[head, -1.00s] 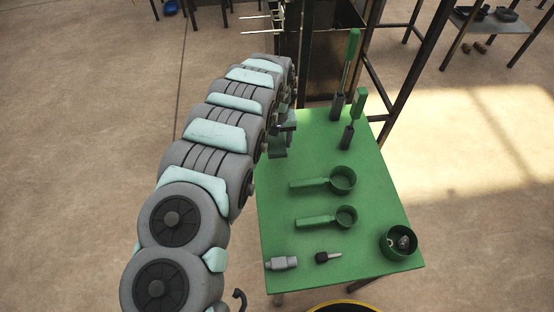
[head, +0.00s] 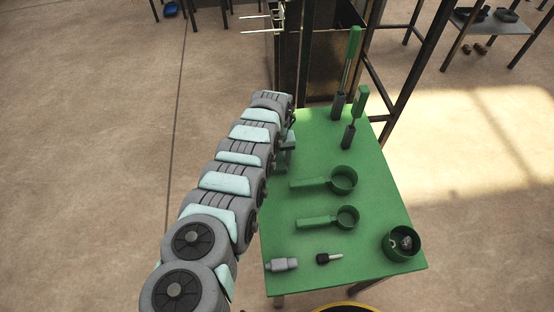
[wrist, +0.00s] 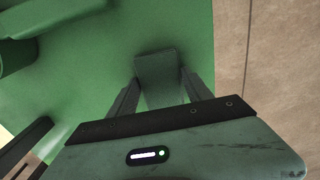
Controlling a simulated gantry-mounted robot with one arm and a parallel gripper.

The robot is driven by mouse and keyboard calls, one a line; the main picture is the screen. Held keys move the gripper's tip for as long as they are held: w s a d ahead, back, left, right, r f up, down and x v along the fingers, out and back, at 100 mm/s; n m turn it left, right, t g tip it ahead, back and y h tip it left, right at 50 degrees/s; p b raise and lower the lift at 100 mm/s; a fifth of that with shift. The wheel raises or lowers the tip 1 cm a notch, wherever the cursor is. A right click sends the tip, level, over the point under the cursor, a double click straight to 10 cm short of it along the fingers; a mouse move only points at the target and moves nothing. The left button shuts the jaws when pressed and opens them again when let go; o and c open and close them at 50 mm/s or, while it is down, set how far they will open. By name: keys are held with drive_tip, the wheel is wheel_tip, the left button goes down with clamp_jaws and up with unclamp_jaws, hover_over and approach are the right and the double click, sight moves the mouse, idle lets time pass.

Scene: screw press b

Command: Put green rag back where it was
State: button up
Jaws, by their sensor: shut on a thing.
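A dark green folded piece, which looks like the green rag (wrist: 158,70), sits between the two dark fingers of my gripper (wrist: 160,92) in the wrist view. My gripper is shut on it, over the green table (wrist: 120,55) near one edge. In the head view my gripper (head: 286,158) is at the left edge of the green table (head: 310,255), partly hidden by my arm. I cannot make out the rag clearly there, and cannot tell whether it touches the tabletop.
Two green-handled ring tools (head: 343,180) (head: 347,217) lie to the right. Two upright green-handled tools (head: 338,106) (head: 349,136) stand at the back. A grey fitting (head: 282,264), a small black-handled piece (head: 328,258) and a green cup (head: 402,244) are in front. A dark metal frame (head: 330,70) stands behind.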

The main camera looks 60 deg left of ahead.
sight(277, 161)
drive_tip(key=shift+a+r, duration=0.1)
drive_tip(key=shift+r, duration=0.05)
drive_tip(key=o, duration=1.5)
drive_tip(key=shift+f, duration=0.2)
wheel_tip(277, 161, up, 12)
drive_tip(key=shift+r+p, duration=0.2)
drive_tip(key=shift+p, duration=0.8)
